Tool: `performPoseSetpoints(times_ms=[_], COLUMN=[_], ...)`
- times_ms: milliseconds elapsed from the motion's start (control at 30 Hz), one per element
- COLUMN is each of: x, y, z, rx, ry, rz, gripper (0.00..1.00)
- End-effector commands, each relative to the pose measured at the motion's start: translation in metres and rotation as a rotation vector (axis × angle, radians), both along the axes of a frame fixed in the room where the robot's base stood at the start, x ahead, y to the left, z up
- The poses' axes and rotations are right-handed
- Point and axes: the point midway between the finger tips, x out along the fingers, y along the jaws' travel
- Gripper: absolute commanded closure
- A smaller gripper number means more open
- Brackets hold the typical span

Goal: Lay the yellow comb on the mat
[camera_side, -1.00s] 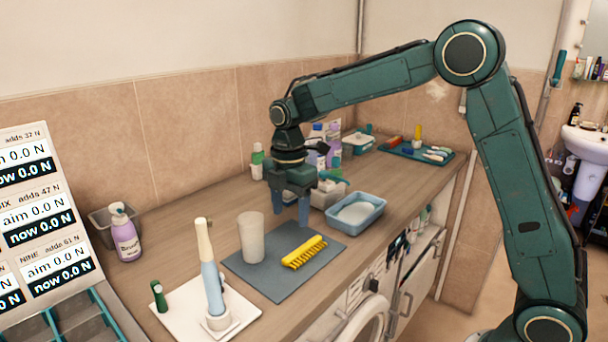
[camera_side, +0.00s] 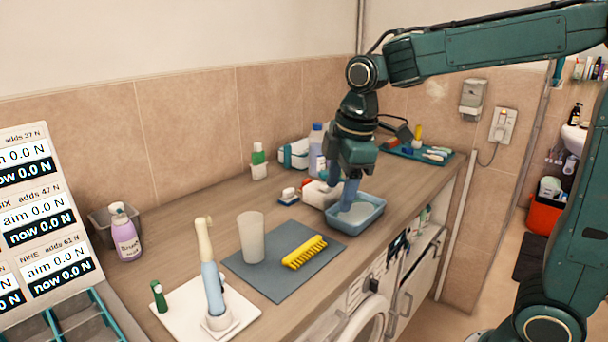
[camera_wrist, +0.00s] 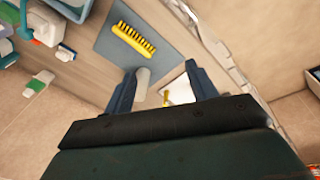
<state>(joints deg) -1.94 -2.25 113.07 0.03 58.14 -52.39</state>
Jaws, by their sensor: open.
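The yellow comb (camera_side: 304,252) lies on the dark grey mat (camera_side: 272,281), near the mat's right side, teeth toward the front. It also shows in the wrist view (camera_wrist: 134,39) on the mat (camera_wrist: 109,51). My gripper (camera_side: 350,192) is open and empty, pointing down above the blue basin, to the right of the mat and apart from the comb. In the wrist view its two fingers (camera_wrist: 161,92) stand wide apart.
A translucent cup (camera_side: 251,237) stands on the mat's left part. The blue basin (camera_side: 372,222) is right of the mat. A toothbrush (camera_side: 211,275) stands on a white tray (camera_side: 180,313) at the left. Bottles and a teal tray (camera_side: 443,161) are at the back.

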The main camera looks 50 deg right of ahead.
Motion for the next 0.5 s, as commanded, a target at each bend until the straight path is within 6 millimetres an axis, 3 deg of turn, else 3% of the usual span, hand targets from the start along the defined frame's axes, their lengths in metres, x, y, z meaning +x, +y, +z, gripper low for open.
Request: performPoseSetpoints(times_ms=[233,500], x=[-0.056,-0.113], y=[-0.005,-0.009], z=[0.017,0.017], rx=[0.063,0.156], ry=[-0.088,-0.175], rz=[-0.262,-0.541], gripper=[0.43,0.43])
